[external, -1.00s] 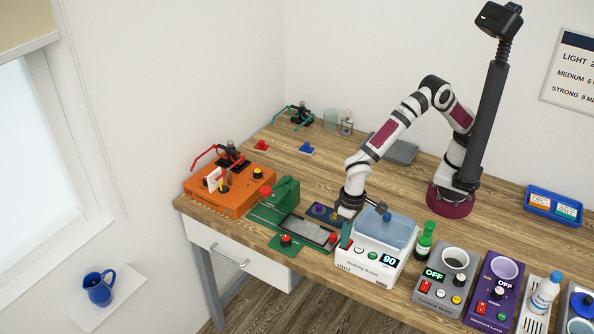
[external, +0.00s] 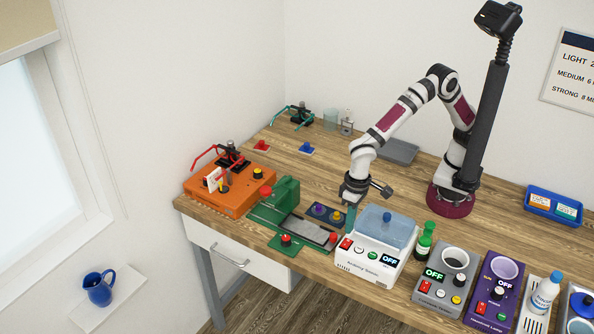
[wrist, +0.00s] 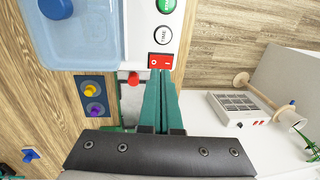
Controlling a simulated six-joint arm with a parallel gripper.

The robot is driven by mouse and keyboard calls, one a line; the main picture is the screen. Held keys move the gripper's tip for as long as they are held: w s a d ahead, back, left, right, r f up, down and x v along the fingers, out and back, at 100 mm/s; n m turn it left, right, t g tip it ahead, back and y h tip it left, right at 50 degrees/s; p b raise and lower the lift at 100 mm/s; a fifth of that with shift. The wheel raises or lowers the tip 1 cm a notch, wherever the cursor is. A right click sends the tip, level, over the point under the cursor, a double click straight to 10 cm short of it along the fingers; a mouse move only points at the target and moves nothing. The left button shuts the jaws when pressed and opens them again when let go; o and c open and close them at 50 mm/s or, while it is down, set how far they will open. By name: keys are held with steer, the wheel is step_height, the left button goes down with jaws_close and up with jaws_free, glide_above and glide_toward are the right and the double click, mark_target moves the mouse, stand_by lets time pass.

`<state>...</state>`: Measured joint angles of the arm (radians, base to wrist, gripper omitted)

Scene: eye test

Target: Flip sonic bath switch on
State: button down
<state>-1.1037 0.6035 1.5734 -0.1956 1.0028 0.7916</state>
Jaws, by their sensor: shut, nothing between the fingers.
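The sonic bath (external: 362,263) is a white box with a clear blue lid (external: 388,229) and blue knob, at the table's front edge. Its display (external: 390,259) reads OFF. The red rocker switch (external: 345,243) is at the left end of its front panel, beside a white button and a green button. In the wrist view the red switch (wrist: 160,62) lies just beyond my teal fingertips. My gripper (external: 350,221) is shut and empty, pointing down close above the switch. I cannot tell whether the fingertips touch it.
A green device with a grey plate (external: 305,230) and a dark box with purple and yellow knobs (external: 325,212) stand left of the bath. A green bottle (external: 424,240) and a grey device (external: 436,290) stand to the right. An orange box (external: 228,190) is farther left.

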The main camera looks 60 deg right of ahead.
mark_target(345, 245)
step_height(345, 245, up, 10)
steer(key=d, duration=0.1)
steer(key=shift+d+r, duration=0.15)
steer(key=shift+a, duration=0.8)
steer(key=f, duration=0.4)
steer(key=a+f, duration=0.1)
steer(key=f, duration=0.9)
steer(key=shift+a, duration=0.35)
